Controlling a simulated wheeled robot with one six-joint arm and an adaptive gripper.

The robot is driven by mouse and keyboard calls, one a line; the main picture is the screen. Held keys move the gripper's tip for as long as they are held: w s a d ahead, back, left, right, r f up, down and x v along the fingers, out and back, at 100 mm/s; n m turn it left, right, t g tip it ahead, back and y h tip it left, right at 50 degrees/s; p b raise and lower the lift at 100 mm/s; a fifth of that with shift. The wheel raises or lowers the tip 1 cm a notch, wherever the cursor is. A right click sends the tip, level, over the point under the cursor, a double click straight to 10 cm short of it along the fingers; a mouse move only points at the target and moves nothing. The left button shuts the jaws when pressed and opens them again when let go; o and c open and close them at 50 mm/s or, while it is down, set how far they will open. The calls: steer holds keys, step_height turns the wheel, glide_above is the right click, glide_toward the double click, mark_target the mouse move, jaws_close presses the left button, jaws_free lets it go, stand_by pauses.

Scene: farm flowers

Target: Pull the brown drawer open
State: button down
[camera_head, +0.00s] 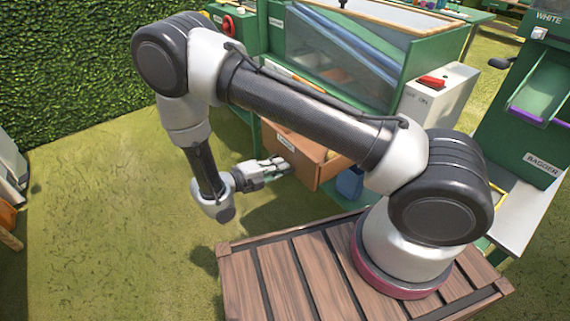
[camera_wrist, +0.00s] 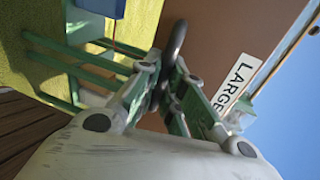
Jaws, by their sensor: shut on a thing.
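The brown drawer (camera_head: 306,160) juts out of the green machine in the head view, so it stands at least partly open. Its front fills the upper right of the wrist view (camera_wrist: 215,35) and bears a white label (camera_wrist: 231,86) reading "LARGE". My gripper (camera_head: 284,166) is at the drawer front. In the wrist view its fingers (camera_wrist: 162,88) are closed around the dark curved handle (camera_wrist: 176,45). My arm hides part of the drawer's right side and most of its inside in the head view.
The green machine (camera_head: 395,85) with a clear-sided bin stands behind the drawer. A grey box with a red switch (camera_head: 432,82) is at its right. A blue object (camera_head: 349,183) is below the drawer. Open grass (camera_head: 110,225) lies to the left, before a hedge (camera_head: 70,70).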

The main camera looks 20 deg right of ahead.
steer(key=shift+a, duration=0.1)
steer(key=c, duration=1.8)
jaws_free()
steer(key=v, duration=1.2)
